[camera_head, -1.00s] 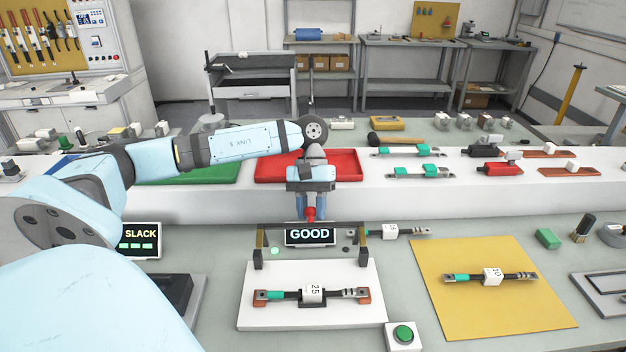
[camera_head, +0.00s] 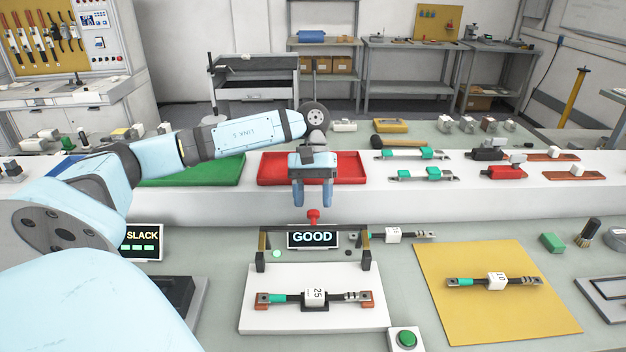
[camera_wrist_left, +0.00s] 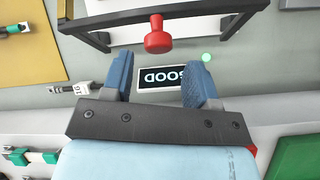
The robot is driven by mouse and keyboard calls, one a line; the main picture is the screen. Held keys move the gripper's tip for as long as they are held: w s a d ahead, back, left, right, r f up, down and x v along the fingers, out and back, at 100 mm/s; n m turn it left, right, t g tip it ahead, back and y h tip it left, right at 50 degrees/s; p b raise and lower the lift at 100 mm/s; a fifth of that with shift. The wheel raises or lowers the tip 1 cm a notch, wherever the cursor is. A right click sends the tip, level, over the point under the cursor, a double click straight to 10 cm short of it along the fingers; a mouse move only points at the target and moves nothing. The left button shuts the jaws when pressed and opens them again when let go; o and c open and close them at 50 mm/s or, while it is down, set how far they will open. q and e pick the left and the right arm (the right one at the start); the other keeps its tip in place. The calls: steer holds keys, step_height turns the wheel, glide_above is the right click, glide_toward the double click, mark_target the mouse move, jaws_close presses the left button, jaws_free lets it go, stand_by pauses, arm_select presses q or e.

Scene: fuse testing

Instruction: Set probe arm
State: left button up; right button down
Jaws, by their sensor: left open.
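The probe arm is a dark frame (camera_head: 368,251) standing at the back of the white test base (camera_head: 262,320), with a red knob (camera_head: 313,215) at its top middle. My left gripper (camera_head: 313,203) is open just above and behind the red knob, apart from it. In the left wrist view the knob (camera_wrist_left: 158,36) lies beyond the open blue fingers (camera_wrist_left: 160,84), with nothing between them. A fuse marked 25 (camera_head: 315,296) lies on the base between two copper-coloured contacts. A display (camera_head: 312,239) behind the base reads GOOD. My right gripper is not in view.
A yellow mat (camera_head: 510,310) at right holds a fuse marked 10 (camera_head: 496,281). A green button box (camera_head: 406,338) stands at front. Another fuse (camera_head: 394,235) lies behind. Red (camera_head: 348,170) and green (camera_head: 200,172) trays sit on the raised white shelf.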

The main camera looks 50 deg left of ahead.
arm_select(q)
steer(key=v, duration=1)
steer(key=shift+a+r, duration=0.15)
